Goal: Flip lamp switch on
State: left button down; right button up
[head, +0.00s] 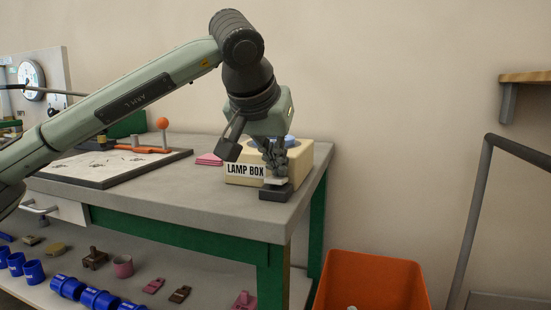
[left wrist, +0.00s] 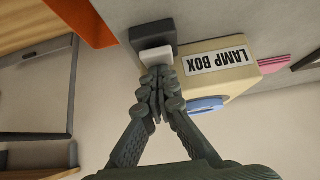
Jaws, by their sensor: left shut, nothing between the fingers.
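The cream lamp box (head: 308,156), labelled LAMP BOX, stands on the right end of the grey bench. A blue round part shows on it in the left wrist view (left wrist: 205,104). In front of the box is a dark grey switch base (head: 276,194) with a pale rocker (left wrist: 152,57). My left gripper (head: 274,178) is shut and empty, pointing down over the switch. In the left wrist view its fingertips (left wrist: 158,75) are at the edge of the pale rocker; whether they touch it I cannot tell. My right gripper is not in view.
The grey bench (head: 200,200) has a tray (head: 105,168) at left and pink pads (head: 209,160) behind my arm. Blue couplings (head: 68,287) and small parts lie on the lower shelf. An orange bin (head: 370,282) stands right of the bench, near a grey frame (head: 470,220).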

pick_arm(q)
jog(key=shift+w+r, duration=0.25)
jog(key=shift+w, duration=0.05)
jog(key=shift+s+a+r, duration=0.1)
jog(key=shift+s+r, duration=0.05)
jog(key=shift+r, duration=0.3)
jog(key=v, duration=0.7)
jog(key=shift+s+f, duration=0.3)
jog(key=shift+s, duration=0.15)
